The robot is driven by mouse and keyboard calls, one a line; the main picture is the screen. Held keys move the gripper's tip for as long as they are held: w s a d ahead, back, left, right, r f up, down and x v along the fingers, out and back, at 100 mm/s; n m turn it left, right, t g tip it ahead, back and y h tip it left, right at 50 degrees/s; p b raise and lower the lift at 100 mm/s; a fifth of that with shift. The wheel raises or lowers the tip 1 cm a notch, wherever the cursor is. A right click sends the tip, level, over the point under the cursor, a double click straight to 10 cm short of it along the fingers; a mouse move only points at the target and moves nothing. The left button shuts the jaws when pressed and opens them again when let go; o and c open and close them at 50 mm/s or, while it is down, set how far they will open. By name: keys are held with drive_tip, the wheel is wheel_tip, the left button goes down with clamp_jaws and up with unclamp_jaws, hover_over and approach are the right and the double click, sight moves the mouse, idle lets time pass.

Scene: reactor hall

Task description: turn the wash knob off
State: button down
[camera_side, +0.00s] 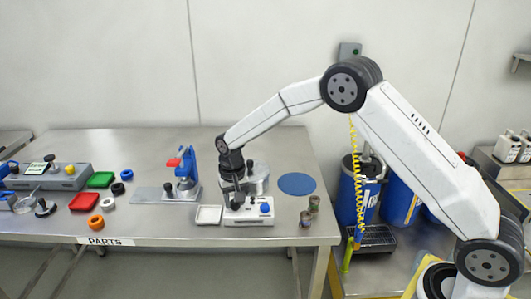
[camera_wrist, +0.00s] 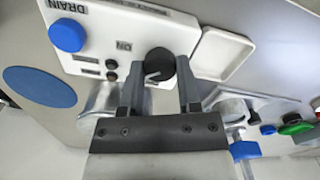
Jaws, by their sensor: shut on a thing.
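A white control box (camera_side: 248,220) sits on the steel table below my gripper, and its face (camera_wrist: 105,35) fills the top of the wrist view. It has a blue knob (camera_wrist: 67,35) next to the word DRAIN and a black knob (camera_wrist: 160,62) with a light pointer line. A small ON mark (camera_wrist: 124,45) lies to the left of the black knob. I take the black knob as the wash knob; no wash label is readable. My gripper (camera_side: 236,202) points down, with its two fingers (camera_wrist: 160,75) shut on the black knob's sides. The fingers hide part of the box face.
A white square tray (camera_side: 208,214) stands left of the box. A round metal vessel (camera_side: 257,180) stands close behind my gripper. A blue-and-red clamp device (camera_side: 182,170) is further left, and two small cans (camera_side: 309,210) stand right. A flat blue disc (camera_side: 297,184) lies behind them.

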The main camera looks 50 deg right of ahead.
drive_tip(key=n, duration=0.5)
drive_tip(key=shift+n, duration=0.3)
drive_tip(key=n, duration=0.5)
drive_tip(key=shift+r, duration=0.1)
drive_tip(key=shift+c, duration=1.5)
unclamp_jaws()
drive_tip(key=shift+r, duration=3.9)
